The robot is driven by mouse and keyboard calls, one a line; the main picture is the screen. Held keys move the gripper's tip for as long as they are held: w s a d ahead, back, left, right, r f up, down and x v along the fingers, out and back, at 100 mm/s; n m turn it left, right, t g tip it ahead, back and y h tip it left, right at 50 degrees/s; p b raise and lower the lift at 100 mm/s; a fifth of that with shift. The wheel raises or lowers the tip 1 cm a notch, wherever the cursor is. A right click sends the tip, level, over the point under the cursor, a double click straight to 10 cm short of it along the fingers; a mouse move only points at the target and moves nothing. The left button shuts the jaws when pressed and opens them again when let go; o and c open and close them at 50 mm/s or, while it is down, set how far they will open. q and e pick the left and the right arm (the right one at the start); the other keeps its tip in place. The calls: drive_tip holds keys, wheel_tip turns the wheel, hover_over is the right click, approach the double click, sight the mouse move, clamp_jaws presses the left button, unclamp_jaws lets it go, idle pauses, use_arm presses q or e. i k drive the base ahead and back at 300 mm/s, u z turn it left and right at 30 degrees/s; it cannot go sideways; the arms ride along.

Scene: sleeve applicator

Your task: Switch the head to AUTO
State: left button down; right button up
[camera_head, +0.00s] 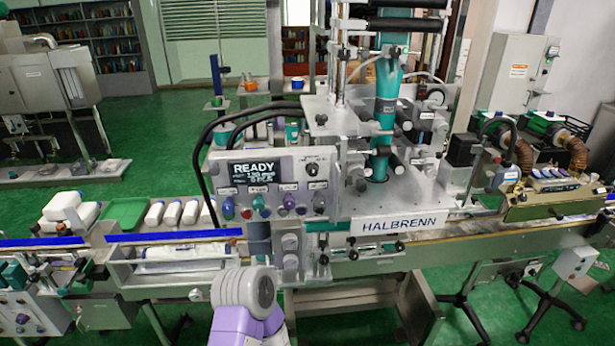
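The control panel (287,158) of the sleeve applicator faces me left of the machine's middle. Its display (254,173) reads READY, with smaller lines under it that are hard to read. A dark round knob (312,169) sits at the panel's upper right, under small lettering; I cannot read which position it points to. A row of coloured buttons and knobs (264,210) runs along the panel's lower part. A grey and purple link of my arm rises from the bottom edge below the panel. Neither of my grippers can be seen.
The HALBRENN plate (402,223) and conveyor rail (440,247) lie right of the panel. White packs (172,213) and a green tray (124,212) lie to the left. Black cables (207,140) loop beside the panel. A grey box (577,261) stands at right.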

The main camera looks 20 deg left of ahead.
sight(313, 168)
drive_tip(key=k, duration=1.3)
drive_tip(key=u, duration=0.7)
drive_tip(key=i, duration=1.35)
drive_tip(key=z, duration=0.5)
